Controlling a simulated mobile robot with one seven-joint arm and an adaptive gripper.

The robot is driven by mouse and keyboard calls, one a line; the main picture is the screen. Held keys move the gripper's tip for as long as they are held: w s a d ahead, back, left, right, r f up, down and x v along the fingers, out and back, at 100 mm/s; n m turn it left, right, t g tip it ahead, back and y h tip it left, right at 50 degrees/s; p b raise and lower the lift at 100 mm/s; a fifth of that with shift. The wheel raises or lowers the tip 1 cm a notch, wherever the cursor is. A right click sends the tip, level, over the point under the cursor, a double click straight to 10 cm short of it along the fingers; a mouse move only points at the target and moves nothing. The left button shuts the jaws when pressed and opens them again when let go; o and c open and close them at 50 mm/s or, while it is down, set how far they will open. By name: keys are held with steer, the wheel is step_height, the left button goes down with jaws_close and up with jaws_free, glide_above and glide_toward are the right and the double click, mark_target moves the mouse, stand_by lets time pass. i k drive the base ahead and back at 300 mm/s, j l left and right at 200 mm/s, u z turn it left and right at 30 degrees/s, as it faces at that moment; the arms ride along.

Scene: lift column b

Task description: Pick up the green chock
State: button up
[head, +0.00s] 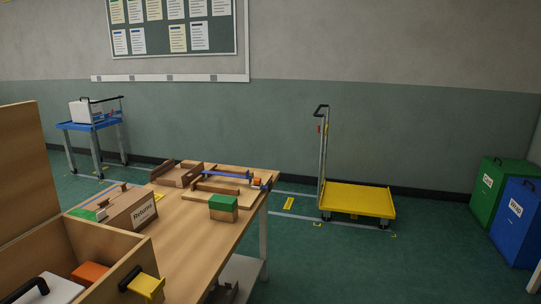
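A block with a green top and a bare wood lower part (223,208) stands on the wooden workbench (189,240), near its right edge. It looks like the green chock, and nothing covers it from this side. A second, smaller green patch (84,214) shows at the left end of the box labelled "Returns"; I cannot tell its shape. My gripper is not in this view, so its distance from the block does not show.
The Returns box (130,212) and an open wooden crate (97,240) holding orange and yellow pieces lie left of the block. Wooden tools and a blue clamp (228,174) lie behind it. A yellow trolley (357,199) stands on open floor beyond the bench; bins (518,222) stand far right.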

mark_target(221, 208)
steer(key=i+l+z, duration=0.1)
steer(key=i, duration=0.3)
steer(key=i+l+z, duration=0.1)
steer(key=i+l, duration=0.15)
steer(key=i, duration=0.15)
steer(key=i+l+z, duration=0.1)
steer(key=i, duration=0.3)
steer(key=i+j+z, duration=0.1)
steer(key=i+j, duration=0.35)
steer(key=j, duration=0.1)
